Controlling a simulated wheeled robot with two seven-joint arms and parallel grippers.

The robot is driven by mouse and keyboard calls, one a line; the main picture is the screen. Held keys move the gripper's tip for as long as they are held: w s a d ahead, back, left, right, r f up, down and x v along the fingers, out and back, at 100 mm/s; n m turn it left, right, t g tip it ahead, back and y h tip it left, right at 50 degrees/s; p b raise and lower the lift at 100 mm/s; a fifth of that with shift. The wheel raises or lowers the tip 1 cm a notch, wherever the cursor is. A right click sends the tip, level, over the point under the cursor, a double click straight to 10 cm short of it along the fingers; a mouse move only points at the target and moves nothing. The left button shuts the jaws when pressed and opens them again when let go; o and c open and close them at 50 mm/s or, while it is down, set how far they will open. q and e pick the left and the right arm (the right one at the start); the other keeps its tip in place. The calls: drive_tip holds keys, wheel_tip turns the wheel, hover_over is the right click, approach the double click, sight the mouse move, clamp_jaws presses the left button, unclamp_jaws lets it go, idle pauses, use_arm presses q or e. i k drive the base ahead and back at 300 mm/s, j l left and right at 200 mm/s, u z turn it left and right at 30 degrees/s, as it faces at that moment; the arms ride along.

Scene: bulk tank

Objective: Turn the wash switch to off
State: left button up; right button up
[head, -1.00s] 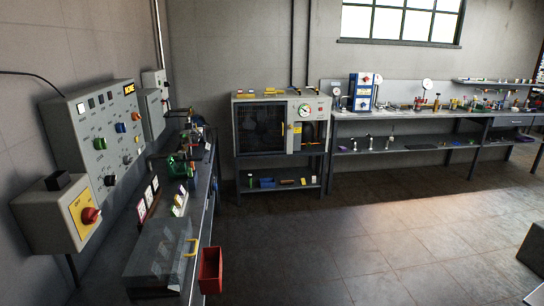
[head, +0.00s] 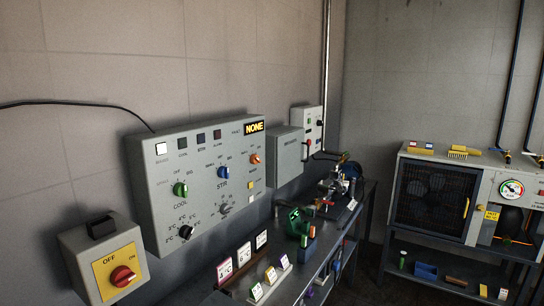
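A grey control panel (head: 160,212) hangs on the left wall. It carries a green knob (head: 180,189) marked COOL, a blue knob (head: 223,172) marked STIR, an orange knob (head: 255,158), a small grey knob (head: 224,210) and a black knob (head: 186,232) with a temperature scale. The word wash is not legible on any of them, so I cannot tell which is the wash switch or where it points. Neither of my grippers is in view.
A grey box (head: 75,252) with a red switch (head: 123,276) on a yellow OFF/ON plate juts out at lower left. A bench (head: 322,252) with coloured cards and a pump stands below the panel. A cabinet (head: 434,239) with a gauge is at right.

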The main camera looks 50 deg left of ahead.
sight(254, 159)
drive_tip(key=i+j+u, duration=0.1)
drive_tip(key=i+u, duration=0.3)
drive_tip(key=i+l+u, duration=0.1)
drive_tip(key=i+u, duration=0.3)
drive_tip(key=i, duration=0.25)
drive_tip(key=i+l+u, duration=0.2)
drive_tip(key=i+u, duration=0.25)
drive_tip(key=i, duration=0.05)
